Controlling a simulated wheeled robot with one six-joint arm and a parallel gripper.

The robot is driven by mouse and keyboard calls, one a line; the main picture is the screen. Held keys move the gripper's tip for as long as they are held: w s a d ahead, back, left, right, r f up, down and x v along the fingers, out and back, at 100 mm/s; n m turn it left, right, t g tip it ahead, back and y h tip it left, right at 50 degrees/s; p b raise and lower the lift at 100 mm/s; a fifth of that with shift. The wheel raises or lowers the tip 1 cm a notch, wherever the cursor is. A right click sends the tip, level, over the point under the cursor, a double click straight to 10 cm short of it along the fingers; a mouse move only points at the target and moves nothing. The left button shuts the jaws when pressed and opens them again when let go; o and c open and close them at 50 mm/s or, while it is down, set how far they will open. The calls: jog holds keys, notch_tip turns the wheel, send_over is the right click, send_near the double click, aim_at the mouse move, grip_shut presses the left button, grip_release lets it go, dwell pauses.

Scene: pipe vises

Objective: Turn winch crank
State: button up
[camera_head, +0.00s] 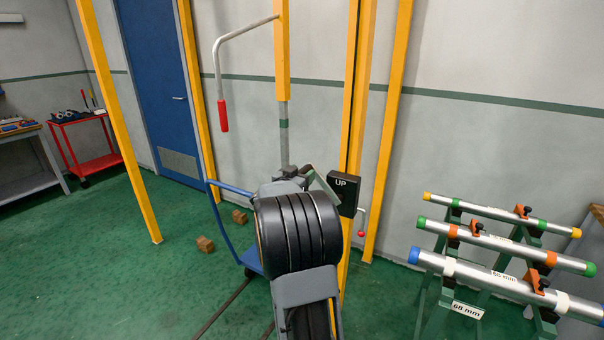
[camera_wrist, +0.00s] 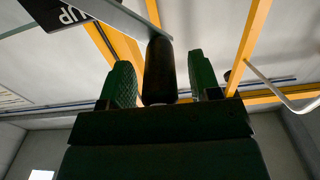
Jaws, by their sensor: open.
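The winch is a dark box marked UP (camera_head: 343,190) on a yellow post, just right of my arm in the head view. Its sign also shows at the upper left of the wrist view (camera_wrist: 68,13). The winch crank shows there as a flat grey arm (camera_wrist: 118,17) ending in a black cylindrical grip (camera_wrist: 158,72). My gripper (camera_wrist: 160,64) is open, with one green-padded finger on each side of the grip. Gaps show on both sides; contact is not visible. In the head view my arm largely hides the gripper and grip.
A bent pipe with a red handle (camera_head: 223,115) hangs from a yellow post at upper left. A small crank with a red knob (camera_head: 361,234) is beside the winch box. Pipes on a green stand (camera_head: 480,270) are at right. Wooden blocks (camera_head: 205,244) lie on the floor.

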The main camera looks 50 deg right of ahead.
jog(key=shift+w+d, duration=0.1)
jog(key=shift+d, duration=0.2)
grip_shut()
dwell(0.5)
